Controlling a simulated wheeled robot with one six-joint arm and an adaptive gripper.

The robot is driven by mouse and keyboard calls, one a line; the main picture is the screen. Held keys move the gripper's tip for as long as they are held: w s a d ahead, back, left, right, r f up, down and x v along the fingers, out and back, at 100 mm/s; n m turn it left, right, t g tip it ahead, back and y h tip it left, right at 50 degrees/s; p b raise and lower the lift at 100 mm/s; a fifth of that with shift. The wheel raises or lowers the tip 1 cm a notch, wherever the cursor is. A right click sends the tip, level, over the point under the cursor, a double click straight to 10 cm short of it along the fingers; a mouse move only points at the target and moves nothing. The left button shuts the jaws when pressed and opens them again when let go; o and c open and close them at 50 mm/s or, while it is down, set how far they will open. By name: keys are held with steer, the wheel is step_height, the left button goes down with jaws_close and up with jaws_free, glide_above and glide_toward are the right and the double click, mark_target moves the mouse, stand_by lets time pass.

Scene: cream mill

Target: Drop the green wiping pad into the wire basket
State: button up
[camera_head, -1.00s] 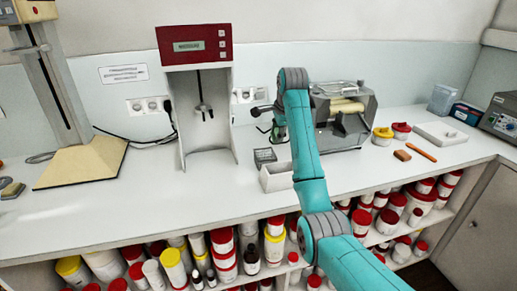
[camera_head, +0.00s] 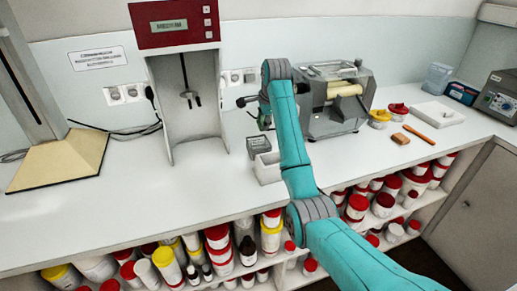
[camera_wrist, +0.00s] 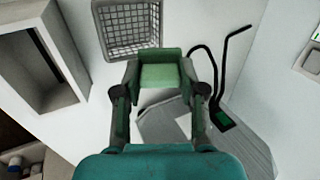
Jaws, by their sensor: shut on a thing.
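The green wiping pad (camera_wrist: 160,77) is held between the fingers of my gripper (camera_wrist: 160,70), which is shut on it, in the wrist view. The wire basket (camera_wrist: 126,27) lies beyond the fingertips, up and to the left, with its grid floor showing. No pad shows in the visible part of the basket. In the head view the small grey wire basket (camera_head: 259,143) stands on the bench, left of my arm. My gripper is mostly hidden behind my arm there, and the pad cannot be made out.
An open white box (camera_head: 267,172) stands just in front of the basket. A grey roller machine (camera_head: 335,115) stands right of my arm, and a red-topped instrument (camera_head: 175,25) stands left. Several jars fill the shelf below. The bench front between box and instrument is clear.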

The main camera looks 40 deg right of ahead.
steer(key=shift+f, duration=0.65)
steer(key=o, duration=1.1)
steer(key=d+v, duration=0.1)
steer(key=v, duration=0.6)
steer(key=shift+a+r, duration=0.2)
steer(key=shift+a, duration=0.35)
steer(key=shift+s, duration=0.25)
